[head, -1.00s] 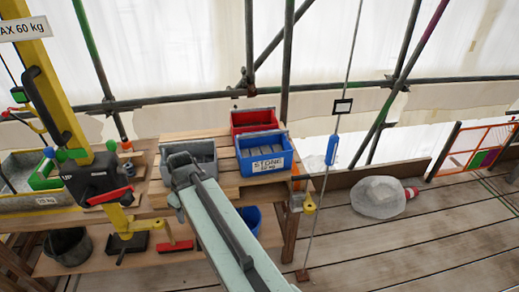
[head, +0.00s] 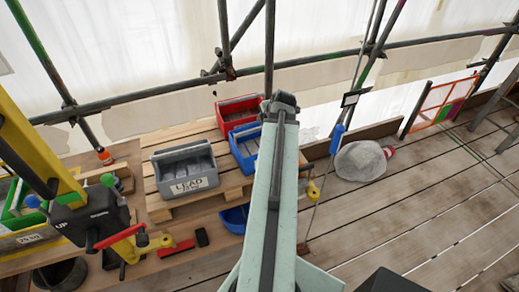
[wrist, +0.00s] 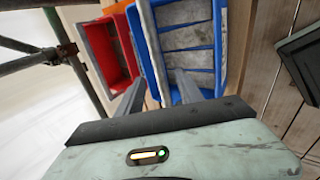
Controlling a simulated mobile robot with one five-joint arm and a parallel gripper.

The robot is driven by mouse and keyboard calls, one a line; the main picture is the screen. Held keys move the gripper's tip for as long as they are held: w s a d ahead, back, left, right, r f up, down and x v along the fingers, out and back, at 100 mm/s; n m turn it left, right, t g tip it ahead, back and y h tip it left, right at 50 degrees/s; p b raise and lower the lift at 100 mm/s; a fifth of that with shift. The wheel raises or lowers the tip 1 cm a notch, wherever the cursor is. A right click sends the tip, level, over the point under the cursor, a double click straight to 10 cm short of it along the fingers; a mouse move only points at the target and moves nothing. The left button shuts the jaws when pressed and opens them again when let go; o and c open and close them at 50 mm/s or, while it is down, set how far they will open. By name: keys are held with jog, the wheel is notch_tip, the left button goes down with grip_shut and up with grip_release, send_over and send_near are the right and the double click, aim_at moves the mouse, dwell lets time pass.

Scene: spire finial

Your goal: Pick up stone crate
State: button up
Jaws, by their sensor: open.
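The stone crate is a blue crate (head: 236,155) with grey blocks inside, on the wooden pallet bench. In the head view my arm covers its right part, and its label is hidden. In the wrist view the blue crate (wrist: 222,60) lies ahead, just past my gripper (wrist: 158,92). My gripper is open and empty. Its two fingers appear on either side of the crate's left wall in that view, the right one over the blocks. I cannot tell how high they are above the rim. In the head view my gripper (head: 280,101) is at the crate's far right.
A red crate (head: 222,119) stands behind the blue one, and a grey crate labelled LEAD (head: 184,182) to its left. A blue bucket (head: 234,220) sits below the pallet edge. Scaffold poles (head: 268,50) run behind. A cable with a blue handle (head: 337,138) hangs at the right.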

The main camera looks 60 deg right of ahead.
aim_at(261, 128)
jog(key=shift+x, duration=0.8)
jog(key=b+x, duration=0.4)
jog(key=x, duration=0.1)
jog(key=shift+s, duration=0.1)
jog(key=shift+r, duration=0.15)
jog(key=shift+s, duration=0.1)
grip_shut()
